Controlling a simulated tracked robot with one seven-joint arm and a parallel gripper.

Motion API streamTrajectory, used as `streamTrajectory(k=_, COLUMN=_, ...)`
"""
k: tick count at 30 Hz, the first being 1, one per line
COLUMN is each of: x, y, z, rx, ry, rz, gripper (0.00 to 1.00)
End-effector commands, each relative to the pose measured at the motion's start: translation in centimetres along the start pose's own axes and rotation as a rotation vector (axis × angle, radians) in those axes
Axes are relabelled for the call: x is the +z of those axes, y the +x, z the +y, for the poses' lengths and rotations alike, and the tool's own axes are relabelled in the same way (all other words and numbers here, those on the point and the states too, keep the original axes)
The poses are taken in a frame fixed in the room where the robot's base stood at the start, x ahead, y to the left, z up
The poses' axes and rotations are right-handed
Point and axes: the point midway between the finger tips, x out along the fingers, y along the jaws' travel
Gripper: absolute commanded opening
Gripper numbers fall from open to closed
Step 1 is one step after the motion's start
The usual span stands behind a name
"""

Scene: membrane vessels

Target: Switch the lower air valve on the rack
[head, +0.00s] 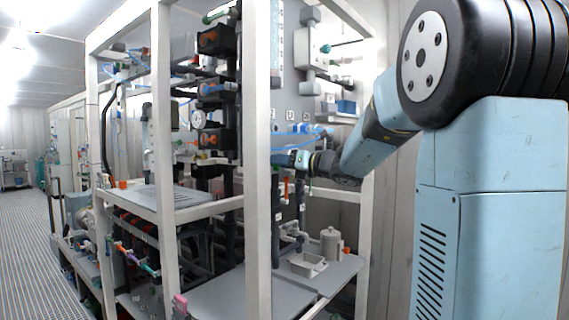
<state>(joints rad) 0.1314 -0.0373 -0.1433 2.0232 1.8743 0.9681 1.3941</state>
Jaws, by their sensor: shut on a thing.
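My arm reaches in from the right to the white-framed rack (258,220). My gripper (289,160) is at the rack's grey back panel, just right of the front white post, at mid height. It is shut on a small part there, which appears to be the lower air valve; the jaws and the post hide most of it, so its handle position cannot be told. Thin blue air tubes (300,131) run just above my gripper. An orange-red lever (286,187) hangs just below it.
The white post stands close to the left of my gripper. Black valve blocks (214,90) are stacked further left. A lower shelf (235,295) carries a grey tray (308,265) and a grey canister (331,243). A grated aisle (30,245) runs along the left.

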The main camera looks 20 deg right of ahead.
Motion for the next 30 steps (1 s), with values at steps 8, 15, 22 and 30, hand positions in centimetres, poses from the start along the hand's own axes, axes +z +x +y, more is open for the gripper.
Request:
streamTrajectory(k=8, x=-0.04, y=-0.13, z=-0.19, rx=-0.006, ry=-0.158, rz=0.000, gripper=0.03)
streamTrajectory(k=15, x=-0.05, y=-0.15, z=-0.22, rx=-0.007, ry=-0.177, rz=0.001, gripper=0.04)
streamTrajectory(k=22, x=-0.06, y=-0.14, z=-0.20, rx=-0.007, ry=-0.176, rz=0.001, gripper=0.39)
streamTrajectory(k=30, x=-0.03, y=-0.10, z=-0.07, rx=-0.004, ry=-0.176, rz=0.000, gripper=0.39)
